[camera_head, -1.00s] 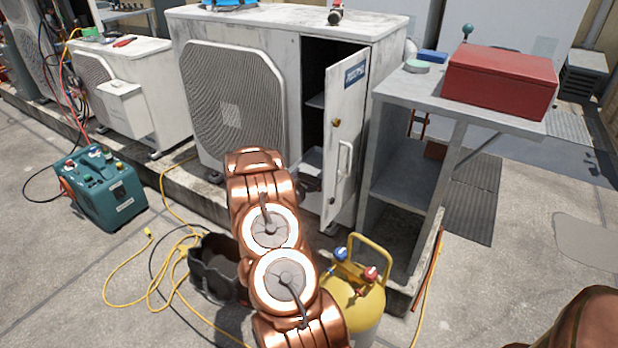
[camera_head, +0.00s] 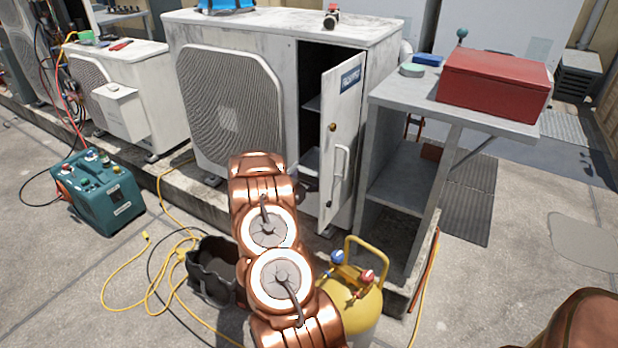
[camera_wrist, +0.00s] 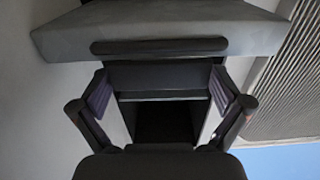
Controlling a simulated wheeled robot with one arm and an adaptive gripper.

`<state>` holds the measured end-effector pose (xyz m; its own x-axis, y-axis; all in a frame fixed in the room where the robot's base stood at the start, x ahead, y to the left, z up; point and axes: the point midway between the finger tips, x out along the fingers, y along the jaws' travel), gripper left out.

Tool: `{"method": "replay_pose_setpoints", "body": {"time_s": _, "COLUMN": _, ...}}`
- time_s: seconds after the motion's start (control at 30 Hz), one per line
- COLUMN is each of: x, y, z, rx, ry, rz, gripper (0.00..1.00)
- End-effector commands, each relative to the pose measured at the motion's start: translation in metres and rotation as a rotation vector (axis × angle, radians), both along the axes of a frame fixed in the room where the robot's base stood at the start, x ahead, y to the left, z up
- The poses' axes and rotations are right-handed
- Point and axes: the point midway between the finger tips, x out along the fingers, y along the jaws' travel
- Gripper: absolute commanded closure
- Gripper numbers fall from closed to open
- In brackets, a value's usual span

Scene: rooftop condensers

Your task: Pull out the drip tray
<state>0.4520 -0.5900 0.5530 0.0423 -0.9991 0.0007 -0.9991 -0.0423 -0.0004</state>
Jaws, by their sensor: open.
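A pale grey slab (camera_wrist: 250,28) with a dark bar-like handle (camera_wrist: 159,46) along its edge lies across the top of the wrist view; it looks like the drip tray, though I cannot be sure. My gripper (camera_wrist: 160,92) is open and empty, its two fingers spread apart below the bar. Behind them is a dark opening. In the head view the condenser's service compartment stands open, its door (camera_head: 343,140) swung out to the right. A pale edge (camera_head: 311,162) shows low inside it.
A grey shelf stand (camera_head: 400,185) with a red box (camera_head: 494,85) stands right of the door. A yellow cylinder (camera_head: 352,300), black bucket (camera_head: 212,268), yellow hose (camera_head: 150,290) and teal machine (camera_head: 98,190) are on the ground nearby.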

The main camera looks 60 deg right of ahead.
Motion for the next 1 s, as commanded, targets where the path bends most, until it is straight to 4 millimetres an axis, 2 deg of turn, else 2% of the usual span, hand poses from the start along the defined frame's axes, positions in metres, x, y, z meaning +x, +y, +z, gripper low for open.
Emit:
{"method": "replay_pose_setpoints", "body": {"time_s": 0.23, "x": 0.0, "y": 0.014, "z": 0.0, "rx": 0.001, "ry": 0.001, "rz": 0.001, "gripper": 0.0}}
{"method": "replay_pose_setpoints", "body": {"time_s": 0.7, "x": -0.003, "y": 0.092, "z": 0.0, "rx": 0.003, "ry": 0.0, "rz": 0.002, "gripper": 0.0}}
{"method": "replay_pose_setpoints", "body": {"time_s": 1.0, "x": -0.005, "y": 0.118, "z": 0.0, "rx": 0.002, "ry": 0.0, "rz": 0.001, "gripper": 0.0}}
